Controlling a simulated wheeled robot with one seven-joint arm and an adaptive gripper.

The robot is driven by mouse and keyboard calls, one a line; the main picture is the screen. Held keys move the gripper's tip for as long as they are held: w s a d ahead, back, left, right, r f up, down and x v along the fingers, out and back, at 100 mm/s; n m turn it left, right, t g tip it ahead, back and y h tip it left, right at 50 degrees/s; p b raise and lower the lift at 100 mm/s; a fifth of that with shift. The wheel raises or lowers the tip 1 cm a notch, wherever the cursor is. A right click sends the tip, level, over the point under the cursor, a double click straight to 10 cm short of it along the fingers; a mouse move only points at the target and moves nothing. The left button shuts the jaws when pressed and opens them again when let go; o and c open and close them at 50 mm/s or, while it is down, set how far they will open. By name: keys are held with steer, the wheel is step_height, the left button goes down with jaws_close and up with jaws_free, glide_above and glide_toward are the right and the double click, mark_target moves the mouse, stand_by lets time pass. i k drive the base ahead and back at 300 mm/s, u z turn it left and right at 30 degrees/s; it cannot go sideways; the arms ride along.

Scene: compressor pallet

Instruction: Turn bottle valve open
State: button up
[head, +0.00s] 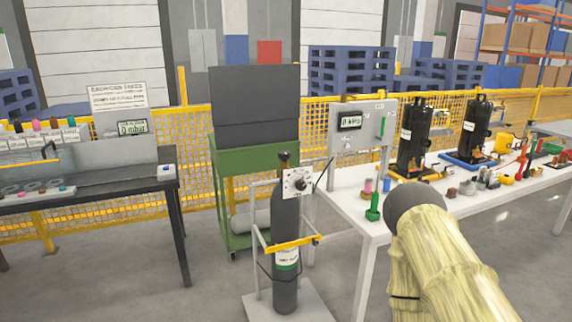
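A dark grey gas bottle (286,220) stands upright in a light grey trolley frame (253,265) with a yellow bar across its front. The bottle valve (284,158) is the small black part on top of the bottle. A white plate with a round gauge or dial (298,182) sits just at its right. Whether the valve is open or shut is too small to tell. My arm, in a pale yellow sleeve with a dark grey rounded part, comes in from the bottom right, apart from the bottle. My gripper is not visible.
A white table (344,205) at the right holds a gauge panel (362,135), black compressors (415,135) and small parts. A green cart (228,165) stands behind the bottle, before a yellow mesh fence (195,150). A dark bench (100,197) is at left. Floor between bench and bottle is clear.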

mark_target(284, 155)
steer(key=z, duration=0.1)
steer(key=k, duration=0.4)
steer(key=u, duration=1)
steer(key=i, duration=1.15)
steer(key=z, duration=0.45)
steer(key=i, duration=0.9)
steer(key=z, duration=0.8)
